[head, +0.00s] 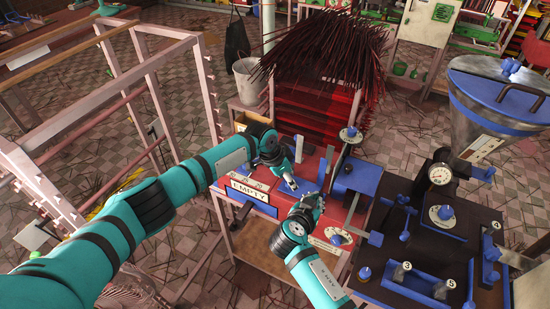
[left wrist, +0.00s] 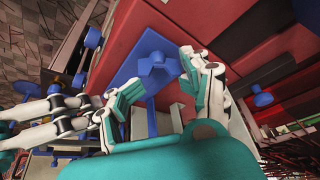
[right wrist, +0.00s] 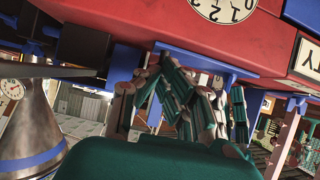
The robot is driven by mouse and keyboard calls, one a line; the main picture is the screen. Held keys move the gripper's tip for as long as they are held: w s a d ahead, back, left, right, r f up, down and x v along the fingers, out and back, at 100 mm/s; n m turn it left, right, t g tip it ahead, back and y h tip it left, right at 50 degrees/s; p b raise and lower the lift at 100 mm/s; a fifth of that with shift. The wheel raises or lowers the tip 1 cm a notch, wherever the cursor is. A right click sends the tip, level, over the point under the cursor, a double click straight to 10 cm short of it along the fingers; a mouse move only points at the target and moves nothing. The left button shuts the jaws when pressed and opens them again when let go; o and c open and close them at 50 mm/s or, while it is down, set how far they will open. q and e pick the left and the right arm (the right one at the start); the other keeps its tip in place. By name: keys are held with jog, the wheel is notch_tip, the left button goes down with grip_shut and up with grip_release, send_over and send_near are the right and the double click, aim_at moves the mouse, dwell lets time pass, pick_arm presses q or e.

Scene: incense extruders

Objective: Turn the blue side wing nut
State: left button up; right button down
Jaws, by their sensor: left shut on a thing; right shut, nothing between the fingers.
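The blue side wing nut (left wrist: 157,66) shows in the left wrist view, in front of a blue plate on a red body.
An "EMPTY" sign (head: 250,190) is on the bench's left front. A blue press block (head: 357,176) stands to the right. A dark table (head: 465,222) with a metal hopper (head: 497,100) is farther right. A rack (head: 322,112) of dark red sticks stands behind.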

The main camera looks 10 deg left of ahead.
pick_arm(q)
jog(key=shift+s+a+f+n, duration=0.2)
jog(key=shift+f+n, duration=0.15)
jog(key=shift+n, duration=0.25)
jog(key=v, duration=1.2)
jog(key=shift+d+r, duration=0.25)
jog(key=shift+d, duration=0.05)
jog(key=shift+w, duration=0.15)
jog(key=w+d+n+g+y, duration=0.2)
jog(key=d+n+g+y, duration=0.15)
jog(key=n, duration=1.05)
jog(key=shift+t, duration=0.45)
jog(key=f, duration=1.1)
jog(key=shift+w+d, duration=0.15)
jog(key=shift+d, duration=0.15)
